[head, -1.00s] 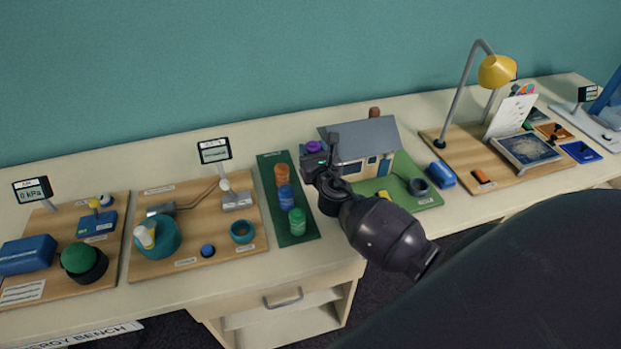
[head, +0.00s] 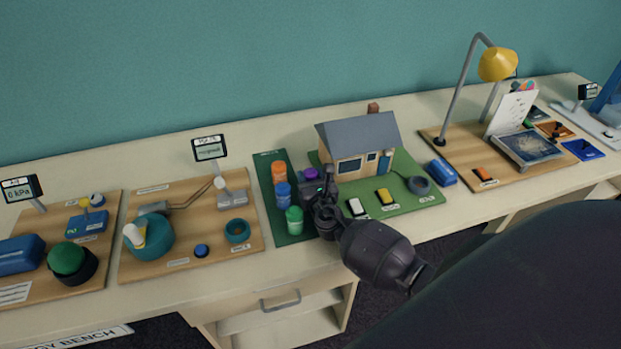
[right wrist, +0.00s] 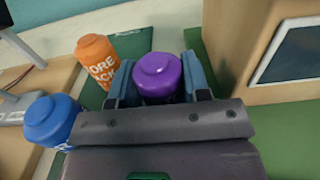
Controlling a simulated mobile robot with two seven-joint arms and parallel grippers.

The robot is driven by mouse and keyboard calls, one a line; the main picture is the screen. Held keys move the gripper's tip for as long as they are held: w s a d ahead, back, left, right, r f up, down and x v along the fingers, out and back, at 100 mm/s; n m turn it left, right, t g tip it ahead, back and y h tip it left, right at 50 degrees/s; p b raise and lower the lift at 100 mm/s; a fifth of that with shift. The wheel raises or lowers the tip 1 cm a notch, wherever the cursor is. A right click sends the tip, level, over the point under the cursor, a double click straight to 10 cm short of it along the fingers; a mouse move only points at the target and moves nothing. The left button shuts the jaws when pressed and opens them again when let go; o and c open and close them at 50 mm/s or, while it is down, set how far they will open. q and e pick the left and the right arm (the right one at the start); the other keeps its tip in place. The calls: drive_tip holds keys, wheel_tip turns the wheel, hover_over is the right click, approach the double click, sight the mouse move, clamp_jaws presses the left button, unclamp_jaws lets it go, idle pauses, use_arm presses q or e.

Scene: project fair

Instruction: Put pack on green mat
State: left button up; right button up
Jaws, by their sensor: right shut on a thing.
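My right gripper (head: 314,187) is shut on a purple pack (head: 311,173), over or just beside the right edge of a dark green mat (head: 268,206). In the right wrist view the purple pack (right wrist: 159,75) sits upright between the two blue fingers. Its lower part is hidden, so I cannot tell whether it touches anything. On the dark green mat stand an orange pack (head: 279,172), a blue pack (head: 283,195) and a green pack (head: 294,219) in a row. A brighter green mat (head: 408,172) lies to the right. My left gripper is not in view.
A model house (head: 357,140) stands on the brighter mat, close right of my gripper. A white block (head: 356,207), a yellow block (head: 385,196) and a dark ring (head: 418,185) lie there. A wooden board (head: 184,235) is to the left.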

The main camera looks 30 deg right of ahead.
drive_tip(key=shift+f, duration=0.15)
drive_tip(key=o, duration=1)
drive_tip(key=shift+o, duration=0.2)
